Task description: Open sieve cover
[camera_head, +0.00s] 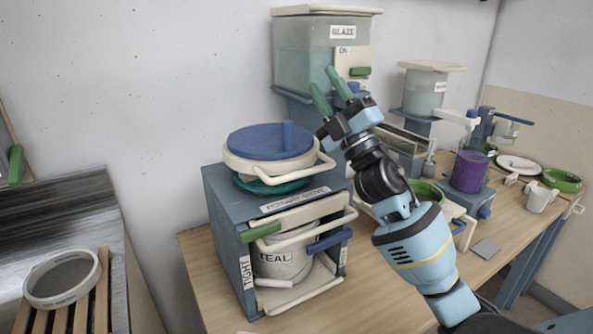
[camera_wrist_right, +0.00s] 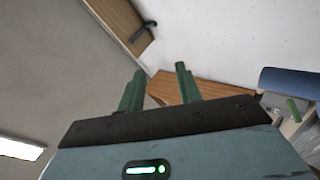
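The sieve machine (camera_head: 215,205) is a blue-grey box on the wooden table. On its top lies the round blue sieve cover (camera_head: 262,143) with an upright blue handle (camera_head: 288,136). The cover sits flat on the cream ring, which has a side handle. My right gripper (camera_head: 326,86) is raised above and to the right of the cover, with green fingers pointing up. The fingers are apart and empty. In the right wrist view the two green fingers (camera_wrist_right: 158,90) also stand apart with nothing between them. My left gripper is not in view.
A bucket marked TEAL (camera_head: 280,263) stands inside the sieve machine. The glaze tank (camera_head: 305,55) stands behind my right gripper. A purple container (camera_head: 468,171) and green bowls are farther right. A round sieve (camera_head: 62,279) lies on the slatted rack at left.

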